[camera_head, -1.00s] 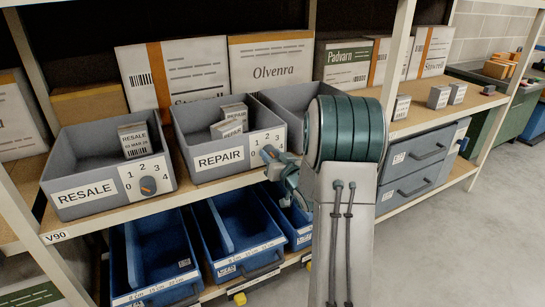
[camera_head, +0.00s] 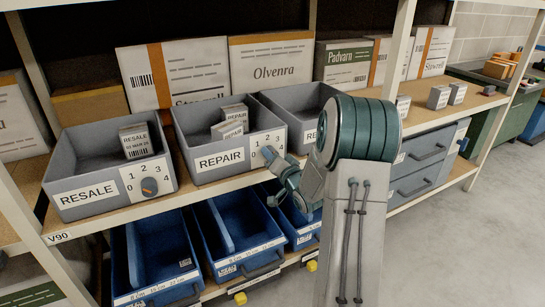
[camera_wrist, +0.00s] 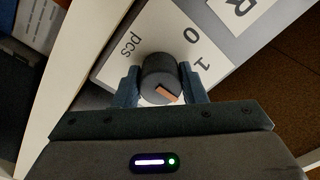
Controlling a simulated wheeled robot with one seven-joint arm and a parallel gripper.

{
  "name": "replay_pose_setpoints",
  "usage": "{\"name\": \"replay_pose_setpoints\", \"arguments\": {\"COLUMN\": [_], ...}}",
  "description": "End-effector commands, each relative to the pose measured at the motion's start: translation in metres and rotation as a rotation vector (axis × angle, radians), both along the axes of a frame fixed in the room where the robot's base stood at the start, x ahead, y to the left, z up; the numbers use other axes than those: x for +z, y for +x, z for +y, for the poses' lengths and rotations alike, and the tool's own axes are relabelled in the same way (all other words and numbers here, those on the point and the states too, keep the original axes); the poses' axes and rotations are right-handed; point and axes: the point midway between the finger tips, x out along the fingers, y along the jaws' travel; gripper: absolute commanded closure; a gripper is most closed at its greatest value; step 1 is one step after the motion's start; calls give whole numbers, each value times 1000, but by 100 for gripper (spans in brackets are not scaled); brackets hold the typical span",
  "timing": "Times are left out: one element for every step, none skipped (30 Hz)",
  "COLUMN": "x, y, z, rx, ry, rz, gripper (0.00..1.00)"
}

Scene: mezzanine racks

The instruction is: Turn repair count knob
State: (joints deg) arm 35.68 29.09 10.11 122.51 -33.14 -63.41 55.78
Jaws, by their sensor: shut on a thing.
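The REPAIR bin (camera_head: 192,173) is a grey bin on the shelf, with a white 0–4 dial plate (camera_head: 274,138) on its front. My gripper (camera_head: 267,158) is at this plate. In the wrist view, my gripper (camera_wrist: 160,88) has one finger on each side of the dark round repair count knob (camera_wrist: 155,70) and is shut on it. The knob's orange pointer mark (camera_wrist: 166,94) faces the lower right of that view. The plate's 0, 1 and "pcs" show; its other numbers are out of that view. In the head view my gripper hides the knob.
Small labelled boxes (camera_head: 229,129) lie in the REPAIR bin. To the left is the RESALE bin (camera_head: 75,165) with its own dial knob (camera_head: 149,187). A third grey bin (camera_head: 300,100) stands to the right, partly behind my arm. Blue bins (camera_head: 240,220) sit below.

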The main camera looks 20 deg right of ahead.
Motion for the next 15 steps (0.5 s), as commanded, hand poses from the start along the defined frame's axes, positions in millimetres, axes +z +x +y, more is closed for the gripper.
{"name": "replay_pose_setpoints", "arguments": {"x": [0, 0, 0, 0, 0, 0, 0, 0, 0, 0, 0, 0, 0, 0, 0], "y": [0, 0, 0, 0, 0, 0, 0, 0, 0, 0, 0, 0, 0, 0, 0], "z": [1, 1, 1, 1, 1, 1, 1, 1, 1, 1, 1, 1, 1, 1, 1], "rx": [2, 2, 2, 2, 2, 2, 2, 2, 2, 2, 2, 2, 2, 2, 2], "ry": [4, 5, 6, 6, 6, 6, 6, 5, 5, 5, 5, 5, 5, 4, 4], "rz": [1, 1, 1, 1, 1, 1, 1, 1, 1, 1, 1, 1, 1, 1, 1], "gripper": [85, 85, 85, 85, 85, 85, 85, 85, 85, 85, 85, 57, 49, 41, 41]}}
